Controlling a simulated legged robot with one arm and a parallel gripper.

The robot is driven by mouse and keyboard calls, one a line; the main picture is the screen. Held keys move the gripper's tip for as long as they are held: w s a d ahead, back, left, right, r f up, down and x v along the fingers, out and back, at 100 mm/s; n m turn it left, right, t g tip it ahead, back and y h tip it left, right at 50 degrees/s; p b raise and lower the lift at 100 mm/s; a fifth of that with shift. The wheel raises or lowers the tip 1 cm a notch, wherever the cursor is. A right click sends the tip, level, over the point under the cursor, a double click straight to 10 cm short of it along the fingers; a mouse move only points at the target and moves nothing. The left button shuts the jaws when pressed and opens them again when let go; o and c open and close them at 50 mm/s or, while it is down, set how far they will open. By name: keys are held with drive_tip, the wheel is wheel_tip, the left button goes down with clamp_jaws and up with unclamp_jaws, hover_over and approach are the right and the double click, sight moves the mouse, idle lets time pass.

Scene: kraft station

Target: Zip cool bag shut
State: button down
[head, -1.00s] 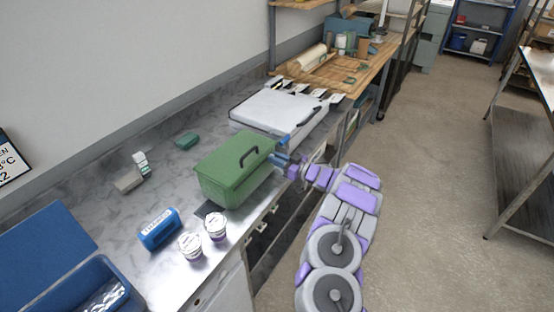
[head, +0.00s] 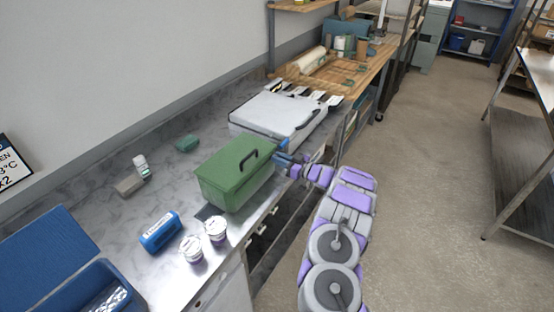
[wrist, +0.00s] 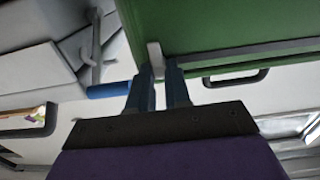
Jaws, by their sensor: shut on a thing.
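The green cool bag (head: 236,180) stands on the marble counter with its lid down and a dark handle on top. In the wrist view its green side (wrist: 220,28) fills the upper right, with a grey strip along its edge. My gripper (head: 281,158) is at the bag's right end, near the top edge. In the wrist view my gripper (wrist: 158,78) has its two blue fingers close together on a small pale zipper tab (wrist: 155,58) beside the bag's corner. How far the zip is closed cannot be made out.
A white case (head: 278,113) lies just behind the bag. A blue cylinder (head: 160,231), two white-lidded tubs (head: 215,229), a green block (head: 187,143) and a small white bottle (head: 141,164) stand on the counter. An open blue box (head: 75,285) is at front left.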

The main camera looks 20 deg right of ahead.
drive_tip(key=shift+w+d, duration=0.2)
drive_tip(key=shift+d, duration=0.1)
drive_tip(key=c, duration=1.1)
unclamp_jaws()
drive_tip(key=shift+o, duration=0.3)
drive_tip(key=shift+a, duration=0.15)
